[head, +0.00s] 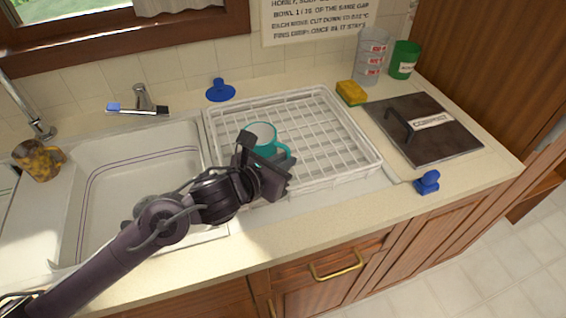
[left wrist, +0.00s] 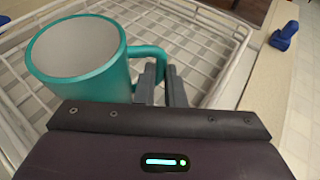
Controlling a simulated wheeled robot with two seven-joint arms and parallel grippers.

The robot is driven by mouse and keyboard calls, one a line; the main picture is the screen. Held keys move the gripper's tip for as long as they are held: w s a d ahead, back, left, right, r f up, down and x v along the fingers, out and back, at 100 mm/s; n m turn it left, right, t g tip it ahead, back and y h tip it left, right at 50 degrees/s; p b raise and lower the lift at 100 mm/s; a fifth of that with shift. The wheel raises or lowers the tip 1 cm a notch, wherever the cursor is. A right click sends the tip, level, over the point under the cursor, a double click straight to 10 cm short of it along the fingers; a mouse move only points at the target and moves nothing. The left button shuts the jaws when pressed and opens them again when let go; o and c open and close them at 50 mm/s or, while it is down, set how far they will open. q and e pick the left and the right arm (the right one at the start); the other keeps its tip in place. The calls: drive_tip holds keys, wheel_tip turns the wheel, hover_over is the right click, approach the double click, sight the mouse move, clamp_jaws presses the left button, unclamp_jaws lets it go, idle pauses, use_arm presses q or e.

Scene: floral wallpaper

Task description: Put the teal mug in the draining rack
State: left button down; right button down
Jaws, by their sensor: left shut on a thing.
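The teal mug (head: 262,136) has a white inside and is over the left part of the white wire draining rack (head: 340,129). In the left wrist view the mug (left wrist: 85,62) looks close to upright, with its opening facing up. My left gripper (head: 284,161) is shut on the mug's handle; the fingers (left wrist: 161,82) close around it in the left wrist view. The rack's wires (left wrist: 205,40) show behind and below the mug. I cannot tell whether the mug's base touches the rack. My right gripper is not in view.
The sink (head: 140,175) lies left of the rack, with a brown patterned mug (head: 38,160) at its far left. A yellow sponge (head: 351,93), stacked clear cups (head: 371,56), a green cup (head: 404,60) and a dark compost lid (head: 425,128) stand to the right.

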use_arm(q)
drive_tip(key=shift+s+f, duration=0.2)
drive_tip(key=shift+f, duration=0.6)
drive_tip(key=c, duration=1.5)
unclamp_jaws()
drive_tip(key=shift+f, duration=0.2)
drive_tip(key=shift+r, duration=0.1)
drive_tip(key=shift+r+p, duration=0.25)
drive_tip(key=shift+p, duration=0.05)
drive_tip(key=shift+r+p, duration=0.35)
drive_tip(key=shift+p, duration=0.15)
drive_tip(key=v, duration=0.6)
drive_tip(key=b+v, duration=0.1)
drive_tip(key=v, duration=0.3)
drive_tip(key=shift+w+r, duration=0.25)
drive_tip(key=shift+r, duration=0.05)
drive_tip(key=shift+v, duration=1.1)
drive_tip(key=shift+w+r, duration=0.1)
